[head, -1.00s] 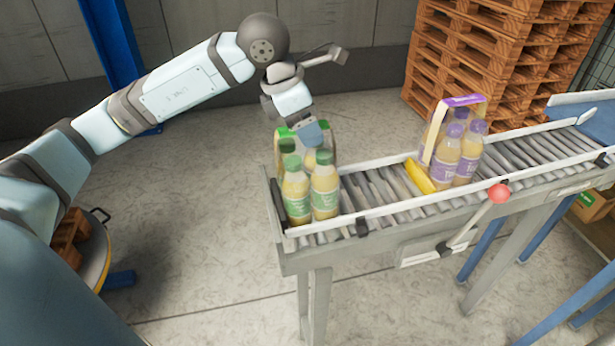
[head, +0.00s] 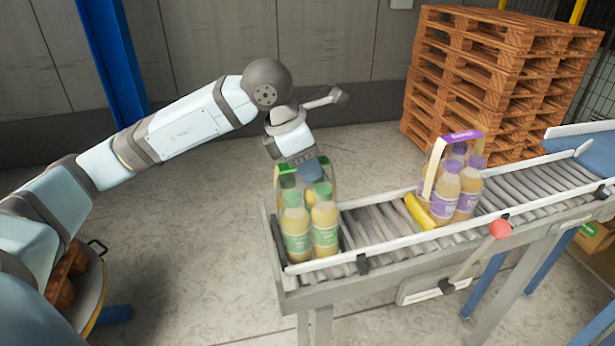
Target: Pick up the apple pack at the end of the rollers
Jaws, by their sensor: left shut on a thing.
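The apple pack (head: 324,227) is a clear carrier of bottles with green caps and green labels. It stands upright on the left end of the roller conveyor (head: 385,244), just inside the end plate. My left gripper (head: 312,172) reaches down from above and is shut on the top of the apple pack. The fingertips are partly hidden among the bottle tops and the carrier. I see no clear gap under the pack. My right gripper is not in view.
A purple-capped bottle pack (head: 446,195) stands farther right on the rollers, with a yellow object (head: 418,212) beside it. A red-knobbed lever (head: 501,229) is on the near side. Stacked wooden pallets (head: 490,85) stand behind. A round stand with brown blocks (head: 92,290) is at lower left.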

